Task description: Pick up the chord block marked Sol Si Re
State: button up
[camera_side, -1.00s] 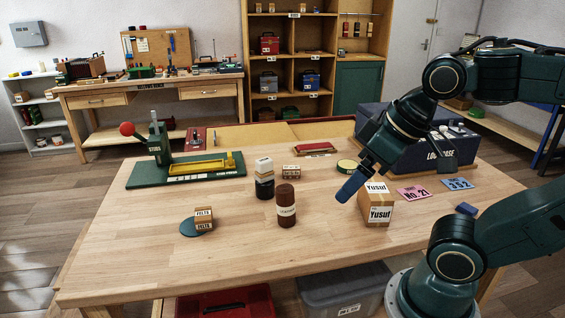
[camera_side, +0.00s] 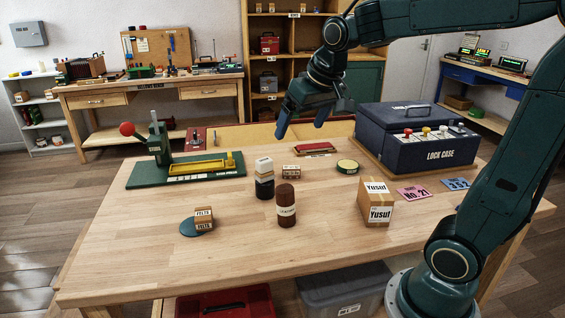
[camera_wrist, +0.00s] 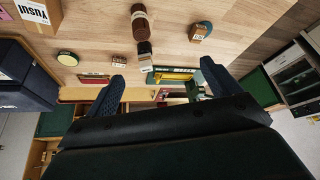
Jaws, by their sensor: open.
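I cannot read a Sol Si Re mark on any block. A small brown block with a white label (camera_side: 291,171) lies mid-table; it also shows in the wrist view (camera_wrist: 118,61). Left of it stands a dark, white-topped stack or block (camera_side: 264,180), in the wrist view just beyond the brown bottle (camera_wrist: 145,55). My gripper (camera_side: 302,122) is open and empty, high over the table's far side, well above these things. In the wrist view its two fingers are wide apart (camera_wrist: 162,62).
The green press (camera_side: 185,176) is at left, the dark lock case (camera_side: 420,152) at right. The front of the table is clear.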

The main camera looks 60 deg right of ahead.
jog(key=w+d+f+m+g+h, duration=0.1)
jog(key=w+d+f+m, duration=0.4)
jog(key=w+d, duration=0.85)
jog(key=w+d+f+m, duration=0.1)
jog(key=w+d+f, duration=0.1)
jog(key=d+f, duration=0.5)
jog(key=w+d+f+m+g+h, duration=0.1)
jog(key=w+d+f, duration=0.1)
jog(key=d+f, duration=0.5)
jog(key=shift+w+d+f, duration=0.35)
jog(key=shift+d+f, duration=0.05)
jog(key=shift+d, duration=0.35)
jog(key=shift+f, duration=0.1)
send_over(291, 167)
jog(key=s+a, duration=0.2)
notch_tip(291, 167, down, 8)
jog(key=shift+d, duration=0.1)
jog(key=shift+g, duration=0.3)
jog(key=shift+w+x, duration=0.15)
jog(key=shift+x, duration=1.05)
jog(key=shift+w+x, duration=0.1)
jog(key=shift+x, duration=1.15)
